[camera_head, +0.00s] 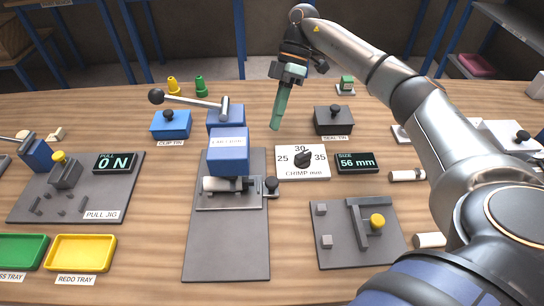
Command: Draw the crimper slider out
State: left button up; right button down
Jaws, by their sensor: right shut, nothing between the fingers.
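The crimper (229,140) is a blue block machine at the middle of the table, on a long dark grey base (226,245). Its lever, with a black ball end (156,96), reaches up to the left. The crimper slider (230,201) is a grey plate in front of the blue head, with a black knob (271,184) at its right end. A white cylinder (215,184) lies on it beside a dark part. My right gripper (276,125) has teal fingers, shut and empty, pointing down behind and right of the crimper head, apart from the slider knob. My left gripper is out of view.
Right of the crimper are a dial plate (315,174), a "56 mm" display (357,162) and a grey fixture with a yellow knob (377,221). The pull jig (83,205) and yellow redo tray (80,253) stand left. Lidded tins stand behind. My right arm covers the right side.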

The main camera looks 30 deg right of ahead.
jog(key=x, duration=0.7)
jog(key=shift+s+f, duration=0.2)
jog(key=shift+s+a+p, duration=0.35)
jog(key=shift+s+p, duration=0.2)
jog(key=shift+s, duration=0.3)
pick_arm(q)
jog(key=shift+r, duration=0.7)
pick_arm(e)
jog(key=shift+s+a+f, duration=0.2)
jog(key=shift+s+a, duration=0.15)
jog(key=shift+s, duration=0.45)
